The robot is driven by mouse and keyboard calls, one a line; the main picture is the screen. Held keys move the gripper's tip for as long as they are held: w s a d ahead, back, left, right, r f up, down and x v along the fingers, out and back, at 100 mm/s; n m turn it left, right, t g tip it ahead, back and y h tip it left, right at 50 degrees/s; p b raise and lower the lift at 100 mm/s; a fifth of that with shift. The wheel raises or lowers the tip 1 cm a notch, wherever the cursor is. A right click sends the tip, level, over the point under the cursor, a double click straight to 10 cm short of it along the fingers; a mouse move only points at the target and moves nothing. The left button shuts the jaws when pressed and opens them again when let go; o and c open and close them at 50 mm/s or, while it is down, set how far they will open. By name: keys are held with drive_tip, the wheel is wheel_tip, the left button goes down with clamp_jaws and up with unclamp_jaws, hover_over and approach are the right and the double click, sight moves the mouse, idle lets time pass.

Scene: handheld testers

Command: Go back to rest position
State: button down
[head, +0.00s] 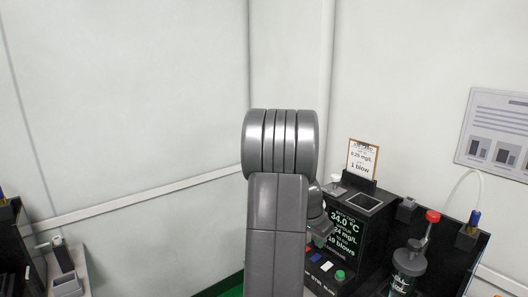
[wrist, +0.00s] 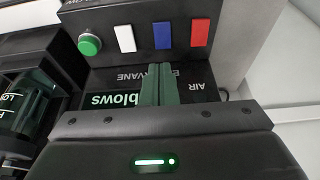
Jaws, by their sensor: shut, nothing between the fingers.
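My gripper (wrist: 157,90) shows in the wrist view with its two green fingers together and nothing between them. The fingers are over a black tester (wrist: 190,75) with upside-down lettering, close to its row of buttons. I cannot tell whether they touch it. In the head view my grey arm stands upright in the middle and hides part of the tester (head: 372,200). Only a small part of my gripper side shows there, beside the tester's screen; the fingertips are not clear.
The tester has a green button (wrist: 89,44) and white (wrist: 125,39), blue (wrist: 163,35) and red (wrist: 199,32) keys. Another device (head: 62,265) is at the far left. The pale walls are close behind.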

drive_tip(key=v, duration=0.4)
drive_tip(key=shift+s+a, duration=0.1)
drive_tip(key=shift+a, duration=0.05)
drive_tip(key=shift+f, duration=0.1)
